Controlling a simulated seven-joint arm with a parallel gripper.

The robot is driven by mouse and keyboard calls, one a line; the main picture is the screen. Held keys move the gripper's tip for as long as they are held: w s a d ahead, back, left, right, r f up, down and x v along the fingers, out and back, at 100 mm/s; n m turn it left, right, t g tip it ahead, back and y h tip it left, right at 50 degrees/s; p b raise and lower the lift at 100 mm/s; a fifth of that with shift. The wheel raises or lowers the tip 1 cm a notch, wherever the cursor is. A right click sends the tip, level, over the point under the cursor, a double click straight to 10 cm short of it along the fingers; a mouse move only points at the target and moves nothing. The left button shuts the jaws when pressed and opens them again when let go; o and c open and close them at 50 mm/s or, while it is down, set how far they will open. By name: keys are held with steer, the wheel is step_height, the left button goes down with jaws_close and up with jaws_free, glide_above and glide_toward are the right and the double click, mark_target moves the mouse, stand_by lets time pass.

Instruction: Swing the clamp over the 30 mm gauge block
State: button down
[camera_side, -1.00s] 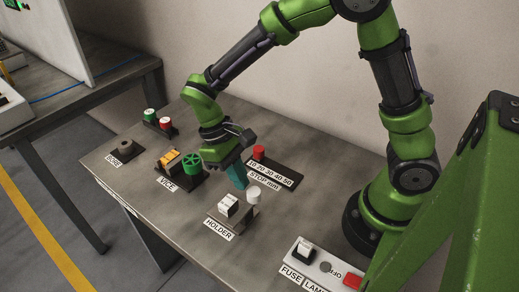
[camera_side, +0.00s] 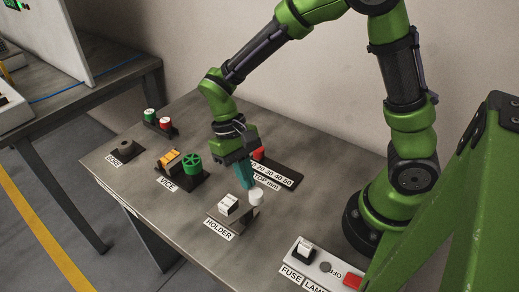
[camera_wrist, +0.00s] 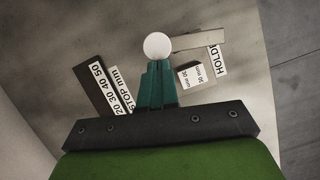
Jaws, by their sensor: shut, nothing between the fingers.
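The 30 mm gauge block (camera_side: 228,205) is a white block with printed text on the holder (camera_side: 233,222); it also shows in the wrist view (camera_wrist: 189,76). A white round knob (camera_side: 256,197) stands at the holder's right end and shows as a white disc in the wrist view (camera_wrist: 157,46). A pale bar (camera_wrist: 198,40) runs right from the disc; I cannot tell whether it is the clamp arm. The bar is not over the block. My gripper (camera_side: 249,186) is shut and empty, its teal fingers pointing down just behind the knob. Contact with the knob is unclear.
The stop scale (camera_side: 280,176) with its red slider (camera_side: 258,153) lies behind my gripper. The vice (camera_side: 170,161) with a green wheel (camera_side: 193,164) is to the left. The bore piece (camera_side: 125,148) is farther left. A fuse and lamp panel (camera_side: 310,268) is front right.

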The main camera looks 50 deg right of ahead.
mark_target(261, 191)
steer(key=s+m, duration=0.1)
steer(key=m, duration=0.1)
steer(key=s+m+t+y, duration=0.1)
steer(key=m, duration=0.2)
steer(key=s+d+m+y, duration=0.1)
steer(key=m, duration=0.1)
steer(key=shift+m, duration=0.4)
steer(key=shift+s+t+y, duration=0.15)
steer(key=shift+t+y, duration=0.15)
steer(key=shift+s+a, duration=0.2)
steer(key=shift+s, duration=0.3)
steer(key=shift+s+f, duration=0.1)
steer(key=shift+s, duration=0.1)
steer(key=shift+s+a, duration=0.15)
steer(key=shift+s, duration=0.15)
steer(key=shift+s+a, duration=0.1)
steer(key=shift+a, duration=0.05)
